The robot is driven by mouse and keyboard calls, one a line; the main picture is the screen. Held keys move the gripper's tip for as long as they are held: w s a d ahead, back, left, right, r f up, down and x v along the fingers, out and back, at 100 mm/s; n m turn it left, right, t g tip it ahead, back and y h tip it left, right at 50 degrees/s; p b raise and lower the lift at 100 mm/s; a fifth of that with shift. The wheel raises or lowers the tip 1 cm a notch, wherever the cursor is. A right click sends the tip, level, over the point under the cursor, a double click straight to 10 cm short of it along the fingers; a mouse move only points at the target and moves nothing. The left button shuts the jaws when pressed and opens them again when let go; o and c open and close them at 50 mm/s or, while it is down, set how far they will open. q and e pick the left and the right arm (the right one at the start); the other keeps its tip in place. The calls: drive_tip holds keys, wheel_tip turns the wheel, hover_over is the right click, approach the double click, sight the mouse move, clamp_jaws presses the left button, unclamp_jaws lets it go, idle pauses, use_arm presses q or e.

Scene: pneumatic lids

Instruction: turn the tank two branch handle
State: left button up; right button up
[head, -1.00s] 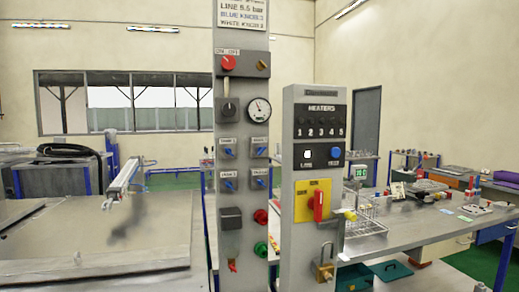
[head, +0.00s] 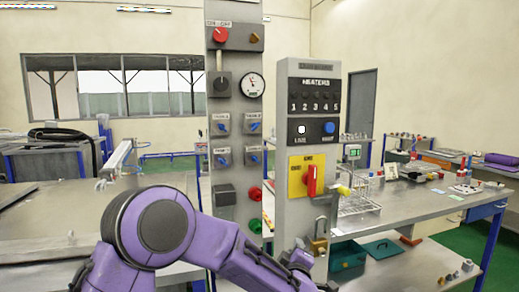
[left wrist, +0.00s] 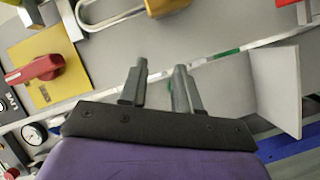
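The tall grey panel carries several blue branch handles: upper left (head: 221,127), upper right (head: 253,127), lower left (head: 221,161) and lower right (head: 253,159). Their small labels are too blurred to tell which is tank two. My purple left arm crosses the lower head view, with its gripper (head: 300,262) low in front of the heater post, below and right of the blue handles. In the left wrist view, my left gripper (left wrist: 160,82) has its two grey fingers apart with nothing between them. My right gripper is not in view.
The heater post has a red switch (head: 312,181) on a yellow plate and a brass padlock (head: 319,240) close to my left gripper. A round gauge (head: 252,85) sits above the blue handles. A metal bench (head: 400,212) stands at the right.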

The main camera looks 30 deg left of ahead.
use_arm(q)
drive_tip(key=a+r+n+y, duration=0.1)
drive_tip(key=r+n, duration=0.2)
drive_tip(key=r, duration=0.4)
drive_tip(key=a+r+n+y, duration=0.1)
drive_tip(key=r+n+y, duration=0.1)
drive_tip(key=r, duration=0.6)
drive_tip(key=w+a+r+n+y, duration=0.1)
drive_tip(key=r+n, duration=0.3)
drive_tip(key=r, duration=0.4)
drive_tip(key=shift+r+n+y, duration=0.15)
drive_tip(key=shift+n+y, duration=0.25)
drive_tip(key=shift+y, duration=0.1)
drive_tip(key=n+g+y, duration=0.2)
drive_tip(key=n+g, duration=0.1)
drive_tip(key=n, duration=0.7)
approach(257, 125)
drive_tip(key=p+x, duration=0.4)
drive_tip(key=x, duration=0.5)
drive_tip(key=shift+w, duration=0.1)
drive_tip(key=shift+w+a, duration=0.2)
drive_tip(key=shift+c, duration=0.3)
clamp_jaws()
